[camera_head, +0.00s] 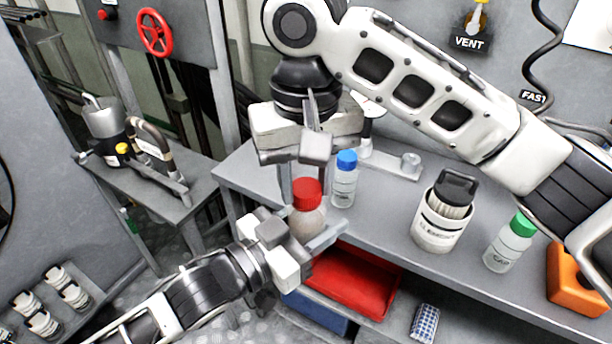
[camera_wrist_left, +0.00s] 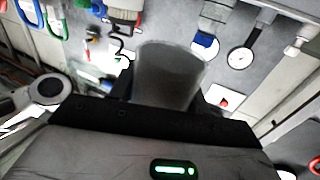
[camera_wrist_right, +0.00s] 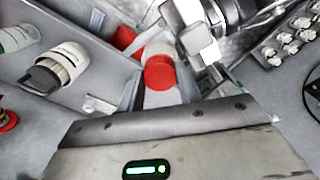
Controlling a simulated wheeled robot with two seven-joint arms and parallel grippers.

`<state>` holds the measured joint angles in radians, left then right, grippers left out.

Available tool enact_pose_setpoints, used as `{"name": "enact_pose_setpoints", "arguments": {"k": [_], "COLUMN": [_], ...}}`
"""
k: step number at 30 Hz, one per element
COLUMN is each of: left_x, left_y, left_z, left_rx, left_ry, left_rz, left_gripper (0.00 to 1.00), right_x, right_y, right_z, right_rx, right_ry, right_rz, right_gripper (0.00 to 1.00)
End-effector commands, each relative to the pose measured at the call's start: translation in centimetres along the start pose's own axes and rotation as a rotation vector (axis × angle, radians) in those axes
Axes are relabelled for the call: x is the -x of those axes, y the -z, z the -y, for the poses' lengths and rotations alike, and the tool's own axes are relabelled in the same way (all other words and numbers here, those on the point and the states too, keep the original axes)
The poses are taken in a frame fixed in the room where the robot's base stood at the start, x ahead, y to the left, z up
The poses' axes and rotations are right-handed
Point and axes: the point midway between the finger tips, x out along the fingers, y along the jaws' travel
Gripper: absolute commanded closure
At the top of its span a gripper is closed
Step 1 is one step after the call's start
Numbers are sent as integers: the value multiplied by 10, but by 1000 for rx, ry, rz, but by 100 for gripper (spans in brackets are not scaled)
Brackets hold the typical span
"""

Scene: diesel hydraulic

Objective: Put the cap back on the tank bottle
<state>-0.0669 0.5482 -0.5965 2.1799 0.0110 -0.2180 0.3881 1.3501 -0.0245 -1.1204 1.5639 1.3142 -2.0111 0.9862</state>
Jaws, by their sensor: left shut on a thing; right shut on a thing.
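The tank bottle (camera_head: 307,222), pale with a brownish tint, is held upright in front of the bench by my left gripper (camera_head: 312,238), which is shut around its body. The bottle body also fills the middle of the left wrist view (camera_wrist_left: 168,75). The red cap (camera_head: 307,192) is at the top of the bottle, in line with it. My right gripper (camera_head: 305,178) comes down from above and is shut on the cap. In the right wrist view the red cap (camera_wrist_right: 160,73) covers the bottle's end. I cannot tell whether it is seated or has a small gap.
A blue-capped bottle (camera_head: 344,180) stands close behind on the bench (camera_head: 390,215). A white canister (camera_head: 443,220), a green-capped bottle (camera_head: 510,243) and an orange block (camera_head: 580,280) stand to the right. A red bin (camera_head: 352,280) sits below the bench top.

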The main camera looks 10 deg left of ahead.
Motion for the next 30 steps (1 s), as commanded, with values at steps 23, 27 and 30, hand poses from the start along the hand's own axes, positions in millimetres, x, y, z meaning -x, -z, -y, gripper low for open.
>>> {"name": "enact_pose_setpoints", "arguments": {"k": [23,27,30], "left_x": [0,0,0], "left_y": [0,0,0], "left_z": [0,0,0], "left_rx": [0,0,0], "left_ry": [0,0,0], "left_rz": [-1,-1,-1], "left_gripper": [100,100,100], "right_x": [60,88,104], "right_y": [1,1,0], "right_z": [-1,0,0], "right_rx": [0,0,1], "right_ry": [-4,-3,-2], "right_rz": [-7,-5,-4], "right_gripper": [40,40,40]}}
